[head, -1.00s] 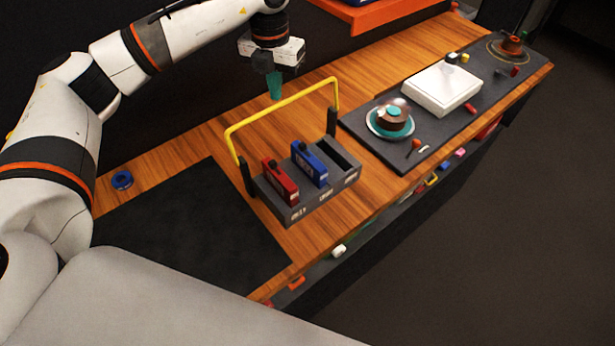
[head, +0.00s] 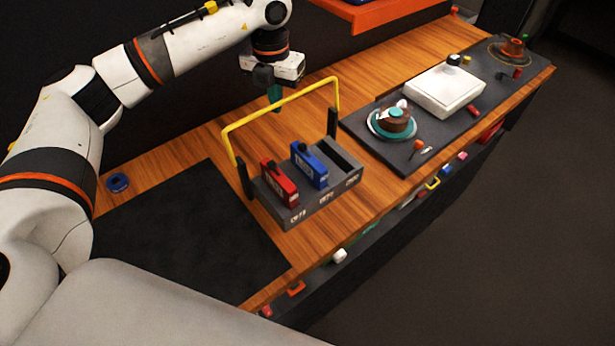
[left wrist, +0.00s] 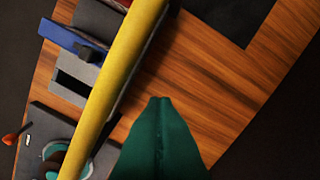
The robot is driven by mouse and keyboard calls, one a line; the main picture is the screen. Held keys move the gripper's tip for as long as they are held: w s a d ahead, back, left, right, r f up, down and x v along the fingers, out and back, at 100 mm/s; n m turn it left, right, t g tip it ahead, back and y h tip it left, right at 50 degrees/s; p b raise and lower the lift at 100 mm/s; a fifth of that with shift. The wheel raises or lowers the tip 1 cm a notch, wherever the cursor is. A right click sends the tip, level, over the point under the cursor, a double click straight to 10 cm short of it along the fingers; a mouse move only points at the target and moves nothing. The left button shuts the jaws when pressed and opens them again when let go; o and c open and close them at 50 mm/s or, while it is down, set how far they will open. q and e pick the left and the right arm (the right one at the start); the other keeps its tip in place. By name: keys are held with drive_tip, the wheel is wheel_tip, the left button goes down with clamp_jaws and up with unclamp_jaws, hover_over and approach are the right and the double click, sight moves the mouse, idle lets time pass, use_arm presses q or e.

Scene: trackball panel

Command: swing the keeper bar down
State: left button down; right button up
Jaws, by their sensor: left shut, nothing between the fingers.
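The yellow keeper bar (head: 283,100) stands raised in an arch above the grey rack (head: 318,205), on black posts at the rack's two ends. A red module (head: 279,183) and a blue module (head: 309,165) sit in the rack; the slot on the right is empty. My left gripper (head: 274,103) is shut and empty, pointing down just behind the bar's top. In the left wrist view, the green fingertips (left wrist: 160,102) are together beside the yellow bar (left wrist: 118,85); I cannot tell whether they touch it. My right gripper is not in view.
A dark mat (head: 190,235) lies left of the rack, with a blue ring (head: 118,183) behind it. On the right, a dark panel (head: 405,158) carries a trackball in a teal ring (head: 392,122) and a white box (head: 444,92). An orange shelf (head: 375,18) is at the back.

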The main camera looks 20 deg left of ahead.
use_arm(q)
drive_tip(key=shift+s+d, duration=0.95)
drive_tip(key=shift+d, duration=0.65)
drive_tip(key=shift+s+d, duration=0.9)
drive_tip(key=shift+d, duration=0.65)
drive_tip(key=shift+s+d, duration=0.95)
drive_tip(key=shift+d, duration=0.65)
wheel_tip(320, 180, up, 8)
drive_tip(key=p, duration=0.4)
